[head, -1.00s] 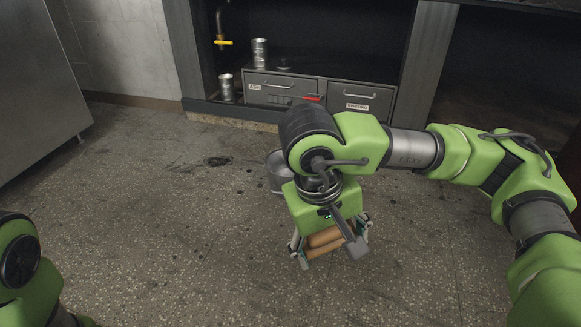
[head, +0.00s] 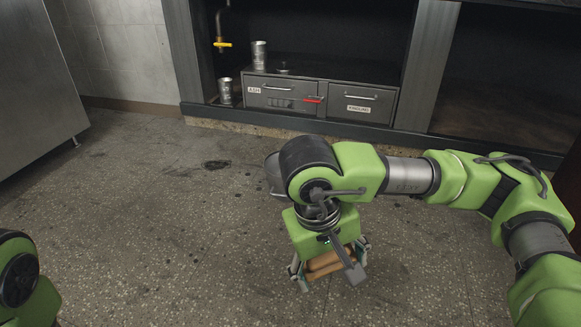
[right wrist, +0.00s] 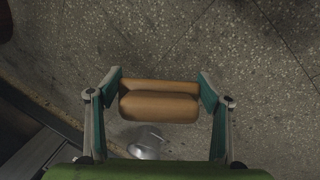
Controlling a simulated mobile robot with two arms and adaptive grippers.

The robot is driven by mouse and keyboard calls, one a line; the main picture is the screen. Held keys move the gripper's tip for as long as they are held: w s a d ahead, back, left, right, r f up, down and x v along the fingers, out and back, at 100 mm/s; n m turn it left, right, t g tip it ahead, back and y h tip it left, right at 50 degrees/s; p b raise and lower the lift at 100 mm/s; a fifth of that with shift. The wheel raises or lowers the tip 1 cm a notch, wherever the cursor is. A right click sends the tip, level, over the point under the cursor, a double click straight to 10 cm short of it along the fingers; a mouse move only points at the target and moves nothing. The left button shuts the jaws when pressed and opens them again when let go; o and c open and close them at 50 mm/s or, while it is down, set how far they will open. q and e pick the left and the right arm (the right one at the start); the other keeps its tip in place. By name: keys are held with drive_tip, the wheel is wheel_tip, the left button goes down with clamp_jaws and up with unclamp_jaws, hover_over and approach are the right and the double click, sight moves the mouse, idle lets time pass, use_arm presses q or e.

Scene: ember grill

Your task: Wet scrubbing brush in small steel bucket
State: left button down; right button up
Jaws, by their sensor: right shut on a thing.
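My right gripper (head: 328,268) is shut on a brown wooden block-like thing, which I take to be the scrubbing brush (head: 325,261). In the right wrist view the brush (right wrist: 160,104) lies crosswise between the two fingers (right wrist: 160,88); no bristles show. A small steel bucket (head: 271,174) stands on the floor behind my right arm, mostly hidden by it. Its shiny metal also shows in part below the brush in the right wrist view (right wrist: 147,143). The brush is apart from the bucket. Only a piece of my left arm shows at the lower left; its gripper is out of view.
A low cabinet holds two grey drawers (head: 320,97) with a red latch. Steel cups (head: 259,55) stand beside and on them. A tap with a yellow handle (head: 222,44) hangs at the left. A steel panel (head: 35,85) stands far left. The speckled floor (head: 150,215) is mostly clear.

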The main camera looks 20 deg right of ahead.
drive_tip(key=shift+f, duration=0.75)
wheel_tip(320, 180, down, 6)
drive_tip(key=shift+r, duration=0.2)
drive_tip(key=shift+r, duration=0.15)
idle(1.7)
wheel_tip(320, 180, up, 4)
drive_tip(key=shift+f+p, duration=0.1)
drive_tip(key=shift+p, duration=0.95)
idle(0.3)
